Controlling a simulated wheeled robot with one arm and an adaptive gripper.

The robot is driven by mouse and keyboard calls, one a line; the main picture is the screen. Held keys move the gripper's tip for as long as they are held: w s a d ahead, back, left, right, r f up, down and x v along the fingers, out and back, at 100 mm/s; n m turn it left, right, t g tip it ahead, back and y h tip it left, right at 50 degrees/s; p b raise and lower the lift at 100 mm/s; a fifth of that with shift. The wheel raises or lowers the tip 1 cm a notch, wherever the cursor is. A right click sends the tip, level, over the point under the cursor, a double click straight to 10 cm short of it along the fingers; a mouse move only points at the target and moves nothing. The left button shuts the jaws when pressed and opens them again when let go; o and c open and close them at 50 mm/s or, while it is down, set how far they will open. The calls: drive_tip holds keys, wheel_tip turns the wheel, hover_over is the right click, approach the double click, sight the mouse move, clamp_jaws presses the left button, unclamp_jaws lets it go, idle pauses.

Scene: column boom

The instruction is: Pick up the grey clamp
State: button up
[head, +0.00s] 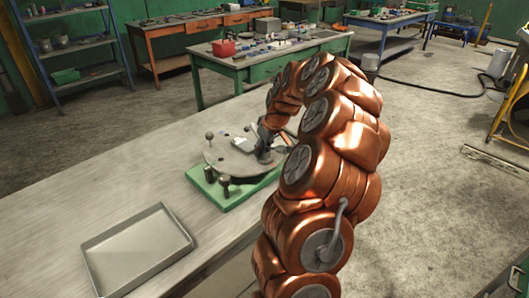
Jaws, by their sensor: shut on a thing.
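My gripper (265,154) is a small dark shape at the end of my copper arm, low over the right part of a round grey disc. It is shut on a small dark grey piece that seems to be the grey clamp. Gripper and piece blend together, so the clamp's outline and the exact grip are not clear. I cannot tell whether the piece still touches the disc (232,165). The disc sits on a green base plate (236,201) on the workbench. My arm hides the right side of the plate.
Dark knobbed posts (224,183) stand at the disc's front and left edges. A small pale item (240,141) lies towards its back. An empty grey tray (137,250) lies front left on the workbench (60,215). The bench between is clear.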

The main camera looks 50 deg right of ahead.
clamp_jaws()
drive_tip(key=shift+r, duration=0.15)
drive_tip(key=shift+w+r+b, duration=0.1)
drive_tip(key=shift+r+b, duration=0.75)
drive_tip(key=shift+r, duration=0.6)
drive_tip(key=shift+a+r, duration=0.1)
drive_tip(key=shift+r, duration=0.05)
drive_tip(key=s+a+r+b, duration=0.1)
drive_tip(key=s+a+b, duration=0.4)
drive_tip(key=s+a, duration=0.4)
drive_tip(key=s, duration=0.4)
drive_tip(key=shift+a+r, duration=0.2)
drive_tip(key=shift+r, duration=0.05)
